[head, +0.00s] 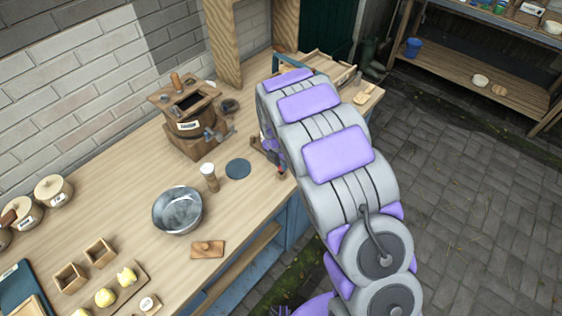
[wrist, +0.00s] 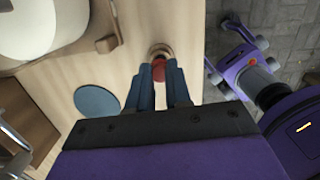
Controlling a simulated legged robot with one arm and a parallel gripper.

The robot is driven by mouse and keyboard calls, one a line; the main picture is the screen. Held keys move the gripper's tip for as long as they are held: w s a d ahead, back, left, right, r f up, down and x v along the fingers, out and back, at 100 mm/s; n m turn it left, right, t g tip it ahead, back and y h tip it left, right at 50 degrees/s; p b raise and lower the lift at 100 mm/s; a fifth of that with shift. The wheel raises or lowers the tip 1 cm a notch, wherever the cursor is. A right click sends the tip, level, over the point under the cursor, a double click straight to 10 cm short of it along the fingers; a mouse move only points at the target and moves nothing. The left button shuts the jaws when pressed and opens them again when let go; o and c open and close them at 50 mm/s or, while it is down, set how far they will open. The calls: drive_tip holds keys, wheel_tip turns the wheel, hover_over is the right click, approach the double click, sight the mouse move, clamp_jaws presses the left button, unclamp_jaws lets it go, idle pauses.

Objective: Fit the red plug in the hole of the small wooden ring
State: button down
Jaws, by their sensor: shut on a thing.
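My gripper (wrist: 161,78) is shut on the red plug (wrist: 158,71), which shows between its two dark blue fingers in the wrist view. The small wooden ring (wrist: 161,48) lies on the tabletop just beyond the fingertips, close to the plug in the picture. I cannot tell whether plug and ring touch, and the fingers hide part of the plug. In the head view, a small red spot, likely the plug (head: 282,172), shows at the table's right edge beside my arm. My arm hides most of the gripper there, and the ring is not clear.
The wooden table (head: 130,170) holds a churn (head: 190,120), a metal bowl (head: 178,211), a cup-like wooden piece (head: 209,178) and a round blue-grey disc (head: 238,169). The disc (wrist: 97,102) also shows left of my fingers in the wrist view. Paving (head: 470,210) lies right of the table.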

drive_tip(key=shift+f, duration=1.05)
drive_tip(key=shift+r+p, duration=0.1)
drive_tip(key=shift+p, duration=0.4)
idle(0.6)
drive_tip(key=c, duration=1)
unclamp_jaws()
drive_tip(key=c, duration=0.3)
drive_tip(key=shift+c, duration=0.2)
drive_tip(key=shift+s+a+r+p, duration=0.15)
drive_tip(key=shift+r+p, duration=0.8)
drive_tip(key=shift+r, duration=0.85)
drive_tip(key=shift+s+a+r+p, duration=0.15)
drive_tip(key=shift+r+p, duration=0.75)
drive_tip(key=shift+r, duration=0.85)
drive_tip(key=shift+d, duration=0.1)
